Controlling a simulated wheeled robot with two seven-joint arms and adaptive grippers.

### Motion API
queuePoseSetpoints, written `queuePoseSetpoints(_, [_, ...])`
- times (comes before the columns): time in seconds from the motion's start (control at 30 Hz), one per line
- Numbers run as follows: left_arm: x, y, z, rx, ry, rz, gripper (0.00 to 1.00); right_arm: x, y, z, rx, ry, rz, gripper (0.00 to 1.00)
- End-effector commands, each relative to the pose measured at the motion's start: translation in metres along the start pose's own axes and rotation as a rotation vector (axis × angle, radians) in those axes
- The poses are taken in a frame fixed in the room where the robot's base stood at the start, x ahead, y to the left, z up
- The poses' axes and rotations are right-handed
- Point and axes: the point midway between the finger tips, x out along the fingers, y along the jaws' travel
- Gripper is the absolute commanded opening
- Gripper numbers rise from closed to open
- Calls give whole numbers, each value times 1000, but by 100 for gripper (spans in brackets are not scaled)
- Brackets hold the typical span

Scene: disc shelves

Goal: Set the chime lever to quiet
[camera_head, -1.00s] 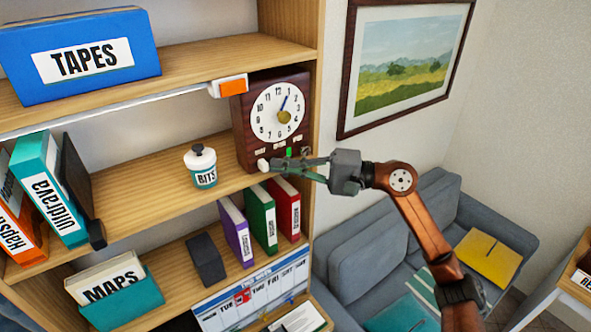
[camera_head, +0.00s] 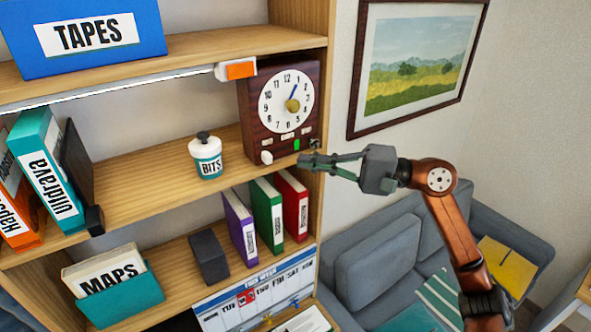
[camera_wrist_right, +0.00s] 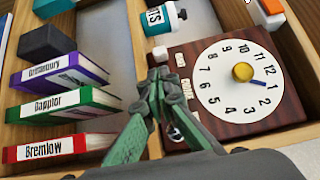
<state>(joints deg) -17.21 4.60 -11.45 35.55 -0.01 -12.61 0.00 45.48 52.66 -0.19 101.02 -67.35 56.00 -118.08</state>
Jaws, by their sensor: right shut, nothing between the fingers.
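The dark wooden clock (camera_head: 250,105) stands on the middle shelf, with a white dial. Low on its front are small pale labels (camera_head: 287,136), a white knob (camera_head: 266,157) at the left, a green mark (camera_head: 297,145) and a small dark metallic knob (camera_head: 315,144) at the right. My right gripper (camera_head: 305,160) is shut and empty, by the clock's lower right front. In the right wrist view its fingertips (camera_wrist_right: 159,75) cover part of the lower front. My left gripper is not in view.
A white jar (camera_head: 206,158) marked BITS stands left of the clock. Purple, green and red binders (camera_head: 291,205) stand on the shelf below. A sofa (camera_head: 375,255) is at the right.

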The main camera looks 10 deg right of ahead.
Motion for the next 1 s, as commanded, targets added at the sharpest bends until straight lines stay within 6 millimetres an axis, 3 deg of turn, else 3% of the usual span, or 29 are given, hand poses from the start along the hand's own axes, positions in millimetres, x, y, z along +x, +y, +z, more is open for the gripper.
queuePoseSetpoints(0.1, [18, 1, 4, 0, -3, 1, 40, -17, 5, -3, 0, -1, 1, 0])
queuePoseSetpoints(0.4, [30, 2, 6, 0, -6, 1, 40, -42, 2, -6, 0, -3, 2, 0])
queuePoseSetpoints(0.87, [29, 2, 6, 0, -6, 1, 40, -44, 1, -6, 2, -3, 0, 0])
queuePoseSetpoints(1.0, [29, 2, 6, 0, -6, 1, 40, -40, 6, -7, 99, -11, -56, 0])
